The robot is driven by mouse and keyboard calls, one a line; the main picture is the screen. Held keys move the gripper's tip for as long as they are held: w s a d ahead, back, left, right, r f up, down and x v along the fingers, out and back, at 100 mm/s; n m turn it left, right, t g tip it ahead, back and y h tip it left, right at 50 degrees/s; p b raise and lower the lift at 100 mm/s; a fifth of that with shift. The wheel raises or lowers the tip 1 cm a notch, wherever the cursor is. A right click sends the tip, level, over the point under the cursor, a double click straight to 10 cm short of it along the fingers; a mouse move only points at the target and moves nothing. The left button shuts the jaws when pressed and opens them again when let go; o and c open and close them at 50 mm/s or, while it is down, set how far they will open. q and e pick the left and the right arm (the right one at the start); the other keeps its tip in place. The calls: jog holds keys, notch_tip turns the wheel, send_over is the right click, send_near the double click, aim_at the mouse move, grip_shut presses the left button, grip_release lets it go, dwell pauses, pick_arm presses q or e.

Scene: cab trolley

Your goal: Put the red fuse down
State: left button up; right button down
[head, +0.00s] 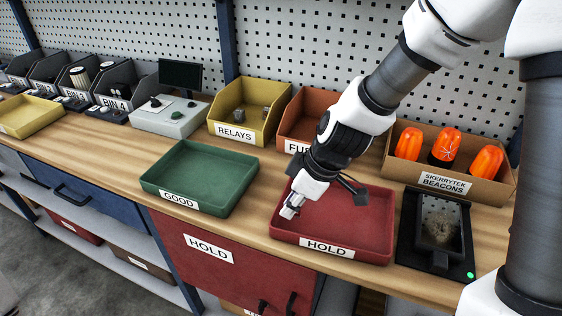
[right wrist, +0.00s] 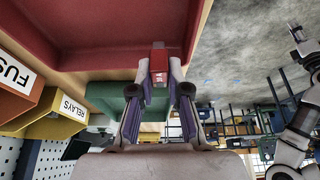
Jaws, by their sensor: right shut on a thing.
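My right gripper (head: 291,208) reaches down over the left part of the red HOLD tray (head: 362,247) in the head view. In the right wrist view its fingers (right wrist: 159,78) are shut on the small red fuse (right wrist: 158,62), which sticks out between the tips. The red tray (right wrist: 120,58) fills the top of that view. I cannot tell whether the fuse touches the tray floor. In the head view I cannot make the fuse out. What looks like my left gripper (right wrist: 297,34) shows small at the right edge of the wrist view; its jaws are unclear.
The green GOOD tray (head: 190,204) stands left of the red tray. A dark fixture (head: 408,250) stands to its right. Behind are the yellow RELAYS bin (head: 222,112), the orange fuse bin (head: 297,133) and the cardboard beacon box (head: 399,172). The red tray looks otherwise empty.

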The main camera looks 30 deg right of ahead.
jog(key=p, duration=0.8)
send_over(306, 211)
jog(key=shift+s+a+r, duration=0.1)
jog(key=shift+a+r, duration=0.05)
jog(key=shift+a, duration=0.25)
jog(key=shift+d+f, duration=0.2)
jog(key=shift+d, duration=0.05)
pick_arm(q)
notch_tip(306, 211, up, 11)
pick_arm(e)
jog(key=shift+d+p, duration=0.2)
jog(key=shift+p, duration=0.2)
notch_tip(306, 211, down, 5)
jog(key=b, duration=0.4)
jog(key=shift+r, duration=0.2)
jog(key=shift+w+r, duration=0.2)
jog(key=shift+w, duration=0.05)
jog(key=shift+s+f, duration=0.15)
jog(key=c, duration=1.1)
grip_release()
jog(key=shift+c, duration=0.2)
pick_arm(q)
notch_tip(306, 211, down, 4)
jog(key=shift+w+f, duration=0.15)
jog(key=shift+f, duration=0.05)
